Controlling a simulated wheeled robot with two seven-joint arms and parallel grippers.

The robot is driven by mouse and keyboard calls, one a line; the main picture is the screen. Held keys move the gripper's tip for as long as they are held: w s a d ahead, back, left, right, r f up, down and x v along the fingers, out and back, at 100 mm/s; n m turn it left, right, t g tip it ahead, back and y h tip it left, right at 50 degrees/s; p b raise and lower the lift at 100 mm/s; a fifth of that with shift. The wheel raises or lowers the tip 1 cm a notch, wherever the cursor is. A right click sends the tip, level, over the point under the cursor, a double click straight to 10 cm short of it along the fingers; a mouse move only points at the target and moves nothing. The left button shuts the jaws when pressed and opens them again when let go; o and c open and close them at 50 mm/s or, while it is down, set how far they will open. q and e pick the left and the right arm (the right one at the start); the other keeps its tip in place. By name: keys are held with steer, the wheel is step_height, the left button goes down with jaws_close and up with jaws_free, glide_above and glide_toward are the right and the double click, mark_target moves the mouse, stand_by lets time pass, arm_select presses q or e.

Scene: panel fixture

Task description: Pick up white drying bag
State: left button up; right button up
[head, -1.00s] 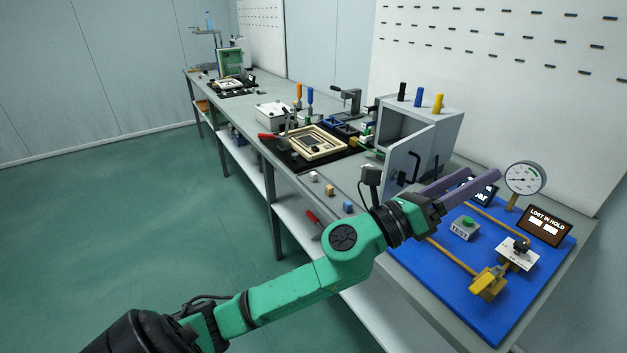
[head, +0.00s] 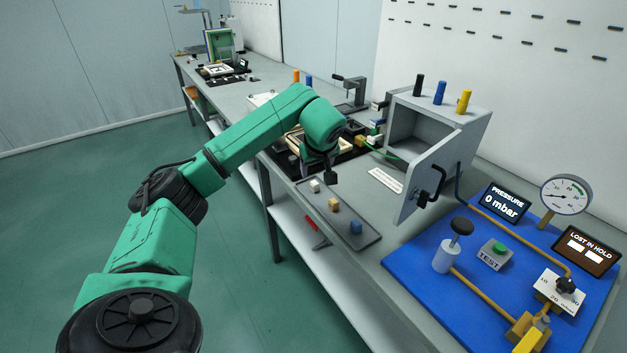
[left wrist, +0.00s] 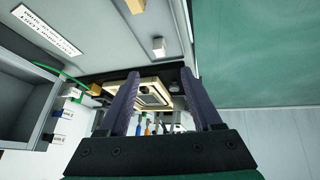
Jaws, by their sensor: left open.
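A small white block, which I take for the white drying bag (head: 315,186), lies on the grey tray at the bench's front edge. It also shows in the left wrist view (left wrist: 158,45), just beyond my fingertips and apart from them. My left gripper (left wrist: 158,74) is open, with nothing between its two purple fingers. In the head view my green wrist hides most of the gripper, behind and left of the white block. My right gripper is in neither view.
The open grey cabinet (head: 440,113) stands to the right. A blue board (head: 425,268) with gauge and valves fills the near right. A framed fixture (left wrist: 153,92) lies past the fingers.

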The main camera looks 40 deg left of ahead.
mark_target(314, 184)
arm_select(q)
steer(key=x, duration=0.5)
steer(key=shift+s+d+f, duration=0.15)
steer(key=shift+d, duration=0.05)
steer(key=p+x, duration=0.1)
steer(key=x, duration=0.3)
steer(key=shift+a+f, duration=0.15)
steer(key=shift+f, duration=0.1)
steer(key=shift+w+a+f, duration=0.15)
steer(key=shift+w+f, duration=0.1)
steer(key=shift+f, duration=0.1)
steer(key=shift+w+a+f, duration=0.1)
steer(key=shift+f, duration=0.1)
jaws_close()
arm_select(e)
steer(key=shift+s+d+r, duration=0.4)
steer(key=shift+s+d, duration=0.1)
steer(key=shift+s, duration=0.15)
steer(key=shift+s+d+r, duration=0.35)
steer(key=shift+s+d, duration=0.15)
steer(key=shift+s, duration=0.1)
